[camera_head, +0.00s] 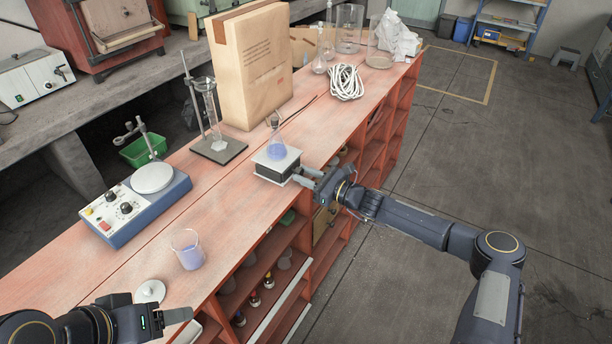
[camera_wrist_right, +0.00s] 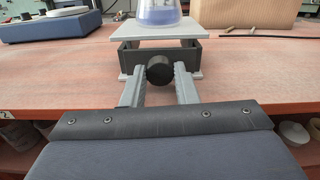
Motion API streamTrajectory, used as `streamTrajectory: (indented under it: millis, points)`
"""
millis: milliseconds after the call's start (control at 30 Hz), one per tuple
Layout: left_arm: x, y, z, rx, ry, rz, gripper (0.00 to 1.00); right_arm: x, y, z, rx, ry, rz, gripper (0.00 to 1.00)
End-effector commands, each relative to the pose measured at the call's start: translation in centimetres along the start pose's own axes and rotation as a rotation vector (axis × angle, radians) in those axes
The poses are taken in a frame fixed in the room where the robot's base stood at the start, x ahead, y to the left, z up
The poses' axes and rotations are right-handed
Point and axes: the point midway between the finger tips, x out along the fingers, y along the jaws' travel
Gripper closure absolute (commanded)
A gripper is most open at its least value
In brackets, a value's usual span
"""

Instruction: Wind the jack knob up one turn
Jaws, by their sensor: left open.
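The lab jack (camera_head: 275,166) is a small black box with a light top plate, standing near the front edge of the red bench. A conical flask with blue liquid (camera_head: 277,147) stands on its plate. The black round jack knob (camera_wrist_right: 159,70) faces my right wrist view. My right gripper (camera_head: 303,177) reaches in from the right; its two fingers (camera_wrist_right: 160,76) lie on either side of the knob and appear closed against it. In the head view the knob is hidden by the gripper. My left gripper (camera_head: 180,326) is at the lower left, empty and away from the jack.
A blue stirrer hotplate (camera_head: 138,208), a beaker of bluish liquid (camera_head: 188,252) and a white lid-like piece (camera_head: 150,290) stand to the left.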

Motion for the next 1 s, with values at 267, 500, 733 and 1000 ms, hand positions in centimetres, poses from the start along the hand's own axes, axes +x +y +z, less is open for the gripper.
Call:
streamTrajectory:
  millis: [267, 500, 733, 1000]
  points:
    - [-0.04, 0.02, -0.02, 0.0, 0.0, 0.0, 0.39, 0.0, 0.0, 0.08, 0.063, 0.001, 0.001, 0.96]
    - [-0.3, 0.13, -0.15, 0.0, 0.0, 0.0, 0.39, 0.0, 0.01, 0.09, 0.349, 0.001, 0.001, 0.96]
    - [-0.27, 0.12, -0.14, 0.0, 0.0, 0.0, 0.39, 0.0, 0.0, 0.04, 0.375, 0.0, 0.0, 0.96]
    - [-0.27, 0.12, -0.14, 0.0, 0.0, 0.0, 0.39, -0.01, -0.01, 0.02, 0.373, 0.0, 0.0, 0.51]
